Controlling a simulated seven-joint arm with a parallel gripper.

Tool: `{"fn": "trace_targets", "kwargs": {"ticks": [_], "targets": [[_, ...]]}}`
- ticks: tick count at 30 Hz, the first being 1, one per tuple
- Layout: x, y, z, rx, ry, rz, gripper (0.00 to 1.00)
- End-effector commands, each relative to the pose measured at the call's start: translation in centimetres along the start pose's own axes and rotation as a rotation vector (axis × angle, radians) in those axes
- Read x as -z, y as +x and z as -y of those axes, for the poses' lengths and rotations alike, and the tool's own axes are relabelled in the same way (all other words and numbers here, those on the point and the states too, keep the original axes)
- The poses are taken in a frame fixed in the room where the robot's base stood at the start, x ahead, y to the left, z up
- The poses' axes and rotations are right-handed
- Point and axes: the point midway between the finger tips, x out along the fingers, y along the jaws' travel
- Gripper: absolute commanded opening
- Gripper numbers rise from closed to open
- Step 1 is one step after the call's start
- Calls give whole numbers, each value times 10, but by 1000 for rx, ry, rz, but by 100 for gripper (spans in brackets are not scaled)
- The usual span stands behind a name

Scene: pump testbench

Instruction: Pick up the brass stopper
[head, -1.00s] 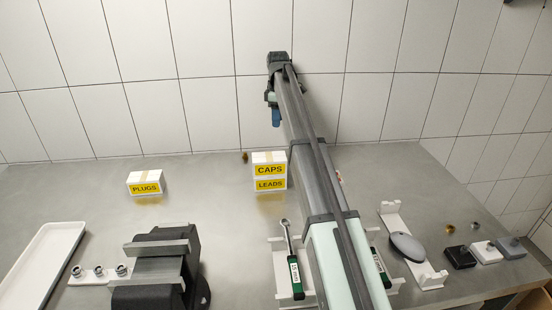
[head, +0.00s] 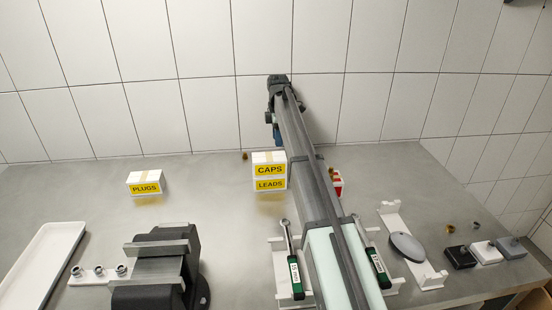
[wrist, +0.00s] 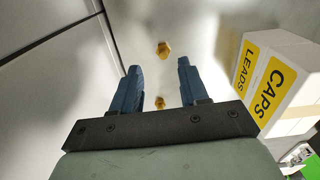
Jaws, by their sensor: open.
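A small brass piece (head: 245,156), likely the brass stopper, stands at the back of the bench, left of the CAPS box in the head view. The wrist view shows a brass piece (wrist: 163,48) beyond the fingertips and a second brass shape (wrist: 160,102) lower, in the gap between the fingers. I cannot tell whether one is a reflection. My gripper (wrist: 161,72) is open, with its blue fingers apart and nothing held. In the head view, my gripper (head: 277,135) is near the back wall, mostly hidden by my arm.
The CAPS box (head: 269,169) sits on the LEADS box (head: 270,184), close right of the gripper in the wrist view. A red-and-white box (head: 338,185) with a brass piece (head: 331,171) shows right of my arm. A PLUGS box (head: 145,188) stands left, with clear bench between.

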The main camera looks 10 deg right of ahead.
Motion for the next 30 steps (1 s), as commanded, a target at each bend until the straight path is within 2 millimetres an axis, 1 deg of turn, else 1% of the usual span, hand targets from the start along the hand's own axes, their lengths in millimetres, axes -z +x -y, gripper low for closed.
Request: {"fn": "trace_targets", "kwargs": {"ticks": [1,8,11,15,19,22,27,30], "targets": [[0,5,1,0,0,0,44],[2,16,1,-1,0,0,44],[4,26,3,1,0,0,44],[8,44,5,0,0,0,44],[8,58,5,0,-1,0,44],[8,62,4,-2,-1,0,44],[7,62,4,-2,-1,0,44],[7,62,4,-2,-1,0,34]]}}
